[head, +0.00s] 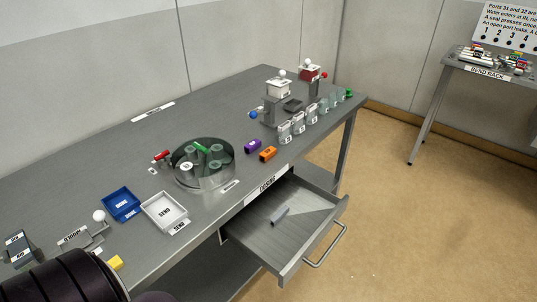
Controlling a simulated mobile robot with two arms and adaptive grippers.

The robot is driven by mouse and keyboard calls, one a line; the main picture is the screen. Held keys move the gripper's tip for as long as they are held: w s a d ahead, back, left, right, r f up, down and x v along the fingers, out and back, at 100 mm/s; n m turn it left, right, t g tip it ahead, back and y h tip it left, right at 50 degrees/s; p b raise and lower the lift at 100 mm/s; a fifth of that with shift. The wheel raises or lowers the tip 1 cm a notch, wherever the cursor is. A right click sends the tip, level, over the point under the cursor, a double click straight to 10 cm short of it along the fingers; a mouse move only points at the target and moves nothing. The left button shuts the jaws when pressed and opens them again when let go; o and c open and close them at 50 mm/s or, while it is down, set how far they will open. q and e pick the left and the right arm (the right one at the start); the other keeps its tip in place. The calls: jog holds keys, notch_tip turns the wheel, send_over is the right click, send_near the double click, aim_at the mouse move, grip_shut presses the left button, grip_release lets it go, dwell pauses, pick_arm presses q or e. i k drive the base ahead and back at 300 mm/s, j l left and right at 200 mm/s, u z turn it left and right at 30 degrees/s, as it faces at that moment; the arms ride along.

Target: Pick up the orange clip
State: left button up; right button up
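The orange clip (268,154) is a small orange block lying on the grey workbench (100,165). It lies near the bench's front edge, just above the open drawer. A similar purple clip (253,146) lies just left of it, with a small gap between them. Neither of my grippers shows in the head view. A dark rounded part at the bottom left looks like one of my arm links, far from the orange clip.
A round glass-like dish (204,176) with several cylinders stands left of the clips. The drawer (283,225) is pulled out and holds a small grey piece (280,215). Blue (121,204) and white (164,212) trays sit front left. Several clear bottles (298,124) stand right.

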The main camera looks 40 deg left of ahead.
aim_at(270, 152)
jog(key=i+u, duration=0.1)
jog(key=u, duration=0.35)
jog(key=l+u, duration=0.15)
jog(key=u, duration=0.25)
jog(key=i+l+u, duration=0.1)
jog(key=u, duration=0.35)
